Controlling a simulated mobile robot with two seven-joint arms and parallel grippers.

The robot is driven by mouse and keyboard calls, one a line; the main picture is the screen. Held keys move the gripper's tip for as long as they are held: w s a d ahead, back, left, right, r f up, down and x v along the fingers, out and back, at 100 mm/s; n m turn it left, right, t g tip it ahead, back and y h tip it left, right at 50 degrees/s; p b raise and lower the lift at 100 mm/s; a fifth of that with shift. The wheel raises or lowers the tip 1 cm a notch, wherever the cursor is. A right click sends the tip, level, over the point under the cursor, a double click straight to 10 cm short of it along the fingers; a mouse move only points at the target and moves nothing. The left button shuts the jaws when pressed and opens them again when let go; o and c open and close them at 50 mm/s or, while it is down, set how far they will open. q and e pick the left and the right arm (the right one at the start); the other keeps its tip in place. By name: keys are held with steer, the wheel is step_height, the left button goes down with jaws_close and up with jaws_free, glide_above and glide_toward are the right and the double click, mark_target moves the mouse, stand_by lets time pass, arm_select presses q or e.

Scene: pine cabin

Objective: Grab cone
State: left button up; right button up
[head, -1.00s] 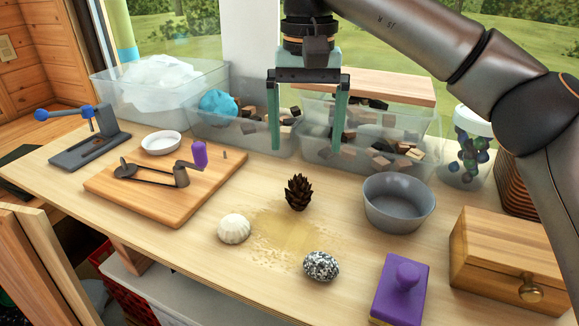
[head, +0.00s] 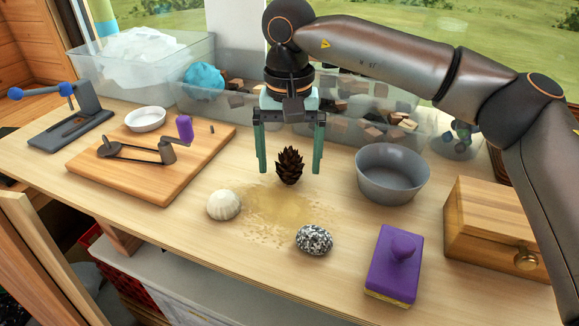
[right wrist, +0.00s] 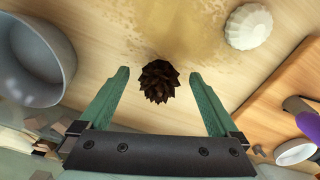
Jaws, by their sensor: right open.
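A dark brown pine cone (head: 289,166) stands upright on the wooden table, at the back edge of a sandy patch. My right gripper (head: 290,171) is open, fingers pointing down, with the cone showing between its two green fingers in the head view. In the right wrist view the cone (right wrist: 159,82) lies between and slightly beyond the open fingertips (right wrist: 162,80), with a gap on both sides. No contact shows. My left gripper is not in view.
A white shell (head: 223,205) and a speckled stone (head: 314,240) lie in front of the cone. Clear bins (head: 345,133) stand behind; a wooden board (head: 135,185) is left.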

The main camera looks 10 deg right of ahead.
steer(key=shift+f, duration=0.7)
steer(key=c, duration=1.4)
